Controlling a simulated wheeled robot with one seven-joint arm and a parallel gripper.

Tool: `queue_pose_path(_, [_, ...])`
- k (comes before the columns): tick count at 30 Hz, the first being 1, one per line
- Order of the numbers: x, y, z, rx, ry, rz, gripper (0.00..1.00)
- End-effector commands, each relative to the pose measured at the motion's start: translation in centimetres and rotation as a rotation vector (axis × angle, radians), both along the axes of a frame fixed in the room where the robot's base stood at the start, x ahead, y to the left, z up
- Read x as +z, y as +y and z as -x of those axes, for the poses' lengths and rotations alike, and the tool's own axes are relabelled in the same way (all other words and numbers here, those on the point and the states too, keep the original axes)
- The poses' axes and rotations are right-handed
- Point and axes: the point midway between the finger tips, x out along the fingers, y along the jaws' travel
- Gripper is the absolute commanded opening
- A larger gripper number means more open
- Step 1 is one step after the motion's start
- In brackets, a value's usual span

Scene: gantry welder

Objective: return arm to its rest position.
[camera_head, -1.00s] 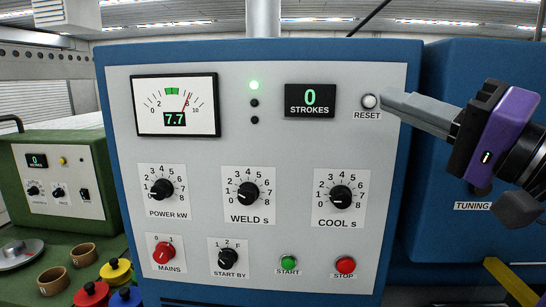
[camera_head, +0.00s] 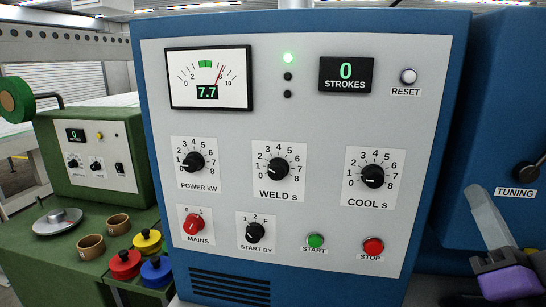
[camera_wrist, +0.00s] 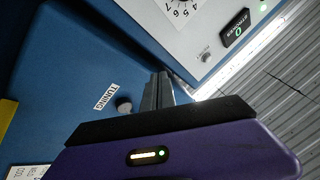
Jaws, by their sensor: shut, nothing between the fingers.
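In the wrist view the fingers (camera_wrist: 158,88) point toward the edge of the panel. The welder's light grey control panel (camera_head: 300,120) faces me in a blue cabinet. Its strokes display (camera_head: 346,75) reads 0, and the white RESET button (camera_head: 408,76) is beside it. The meter (camera_head: 208,78) reads 7.7 and a green lamp (camera_head: 288,57) is lit.
The blue tuning cabinet (camera_head: 500,120), with a black knob (camera_head: 526,170), stands close on the right. A green machine (camera_head: 85,150) is at the left. Red (camera_head: 124,264), yellow (camera_head: 147,241) and blue (camera_head: 157,271) capped pots and brown cups stand on the green bench.

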Motion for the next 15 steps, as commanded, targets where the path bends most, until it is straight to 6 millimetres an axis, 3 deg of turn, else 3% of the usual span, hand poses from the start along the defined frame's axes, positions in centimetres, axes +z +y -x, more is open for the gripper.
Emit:
queue_pose_path(1, [-2.3,0.2,0.7,-0.026,0.025,0.026,0.0])
queue_pose_path(3, [-4.7,0.4,1.8,-0.061,0.046,0.065,0.0])
queue_pose_path(15, [-16.6,3.0,9.8,-0.172,0.198,0.295,0.0])
